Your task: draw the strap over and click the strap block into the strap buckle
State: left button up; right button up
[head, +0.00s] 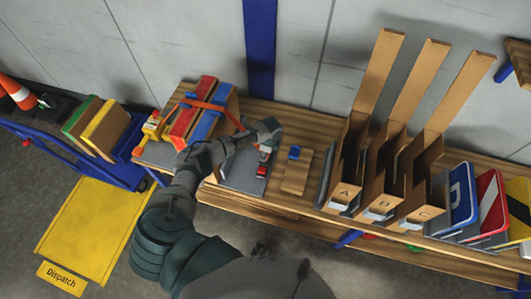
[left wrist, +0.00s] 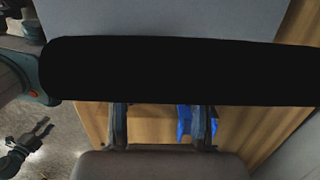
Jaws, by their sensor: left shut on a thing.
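A red strap (head: 205,104) runs over a stack of red and blue signs (head: 190,122) on the bench. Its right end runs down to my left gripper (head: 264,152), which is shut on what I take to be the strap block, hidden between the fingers. A small red and dark piece (head: 262,170), perhaps the strap buckle, sits just below the gripper on a grey plate; I cannot tell if they touch. In the left wrist view a black bar hides much, with my left fingers (left wrist: 162,128) below it. My right gripper (left wrist: 38,138) hangs empty over the floor, its fingers apart.
A blue block (head: 294,152) lies on a wooden board (head: 297,178) to the right of the gripper. Several tall cardboard holders (head: 385,165) and road signs (head: 462,200) stand farther right. A yellow and red device (head: 153,126) is left of the stack.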

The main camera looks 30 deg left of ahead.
pick_arm(q)
jog(key=shift+f+b, duration=0.3)
jog(key=shift+f, duration=0.2)
dwell(0.4)
jog(key=o, duration=1)
jog(key=shift+r, duration=0.1)
jog(key=r, duration=0.4)
jog(key=d+r, duration=0.1)
jog(key=r, duration=0.6)
jog(key=shift+w+d+r, duration=0.15)
jog(key=shift+w+r, duration=0.1)
jog(key=shift+r, duration=0.05)
